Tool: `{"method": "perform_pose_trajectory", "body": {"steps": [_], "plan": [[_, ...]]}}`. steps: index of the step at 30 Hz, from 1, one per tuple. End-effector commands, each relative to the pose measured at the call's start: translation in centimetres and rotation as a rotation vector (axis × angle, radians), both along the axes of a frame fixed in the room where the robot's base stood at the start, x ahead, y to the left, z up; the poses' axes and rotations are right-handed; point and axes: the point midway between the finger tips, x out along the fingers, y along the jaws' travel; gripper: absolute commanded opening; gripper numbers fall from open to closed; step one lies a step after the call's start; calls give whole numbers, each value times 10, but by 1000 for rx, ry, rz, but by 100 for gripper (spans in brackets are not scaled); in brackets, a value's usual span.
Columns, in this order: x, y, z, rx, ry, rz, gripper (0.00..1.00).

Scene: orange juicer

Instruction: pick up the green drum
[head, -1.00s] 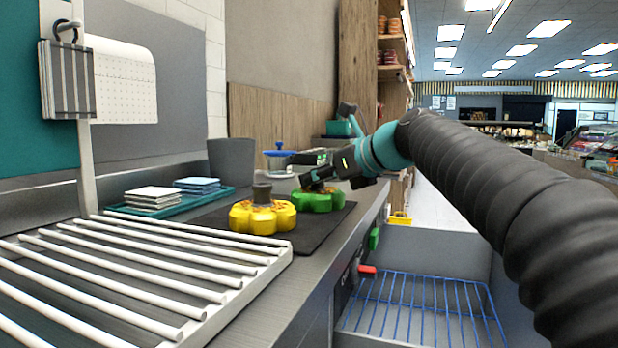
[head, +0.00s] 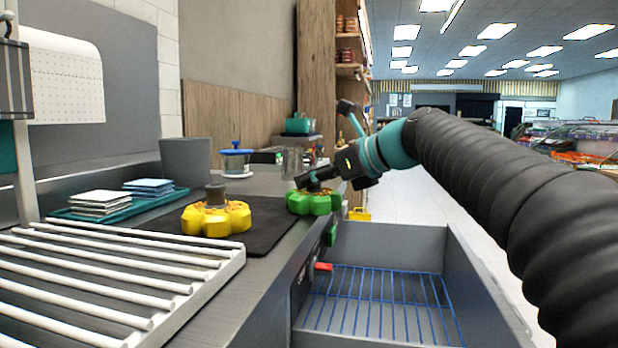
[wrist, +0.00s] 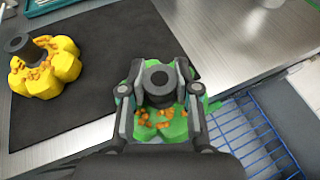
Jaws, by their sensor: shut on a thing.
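The green drum (head: 313,203) is a lobed green body with orange bits on top and a dark central knob. My gripper (head: 317,184) is shut on it from above. In the wrist view, the fingers of my gripper (wrist: 159,84) flank the dark knob, and the green drum (wrist: 176,128) shows below and around them. The drum appears at the counter's front edge, right of the dark mat (wrist: 90,80). The gap beneath it is hard to judge. The gripper's body hides part of the drum.
A yellow drum (head: 216,219) stands on the mat to the left; it also shows in the wrist view (wrist: 45,70). An open drawer with a blue wire rack (head: 380,300) lies below the counter edge. A white roller rack (head: 110,275) is at front left. A grey cup (head: 186,160) stands behind.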

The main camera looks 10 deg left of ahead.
Motion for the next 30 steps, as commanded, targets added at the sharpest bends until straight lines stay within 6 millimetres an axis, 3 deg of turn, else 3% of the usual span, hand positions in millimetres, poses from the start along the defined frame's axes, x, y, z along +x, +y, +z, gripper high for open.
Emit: {"method": "perform_pose_trajectory", "body": {"steps": [8, 9, 12, 23, 30], "plan": [[0, -1, -1, -1, 0, -1, 0], [0, -1, -1, -1, 0, -1, 39], [0, -1, -1, -1, 0, -1, 60], [-1, -3, 1, 0, 0, -1, 60], [-13, -31, 14, 0, -3, -4, 60]]}}
